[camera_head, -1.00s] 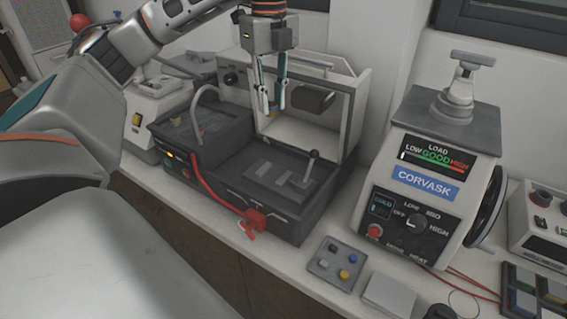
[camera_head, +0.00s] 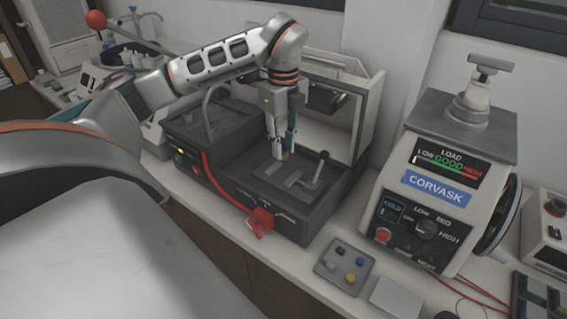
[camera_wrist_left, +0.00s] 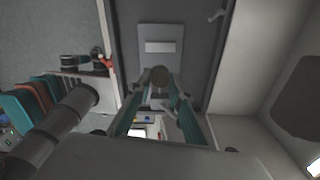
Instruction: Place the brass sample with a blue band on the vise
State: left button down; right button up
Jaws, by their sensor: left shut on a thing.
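My left gripper (camera_head: 282,153) points down over the dark bed of the open cutting machine and is shut on a small round sample (camera_wrist_left: 159,76). In the wrist view the sample sits between the teal fingertips and looks dark; I cannot make out a blue band. The vise (camera_head: 272,178), a set of grey plates on the bed, lies just under the gripper, and its plate (camera_wrist_left: 158,32) also shows in the wrist view. I cannot tell whether the sample touches the vise. My right gripper is not in view.
The machine's pale hood (camera_head: 366,110) stands behind. A red clamp (camera_head: 262,218) is on the front edge. A small grey plate (camera_head: 328,270) with several coloured pieces and the mounting press (camera_head: 440,180) are to the right.

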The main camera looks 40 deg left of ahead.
aim_at(284, 150)
pick_arm(q)
notch_tip(284, 150, down, 5)
jog(key=shift+f, duration=0.45)
jog(key=c, duration=1.8)
grip_release()
jog(key=shift+f, duration=0.15)
jog(key=shift+r, duration=0.35)
notch_tip(284, 150, up, 12)
jog(key=shift+f, duration=0.15)
jog(key=shift+f, duration=0.1)
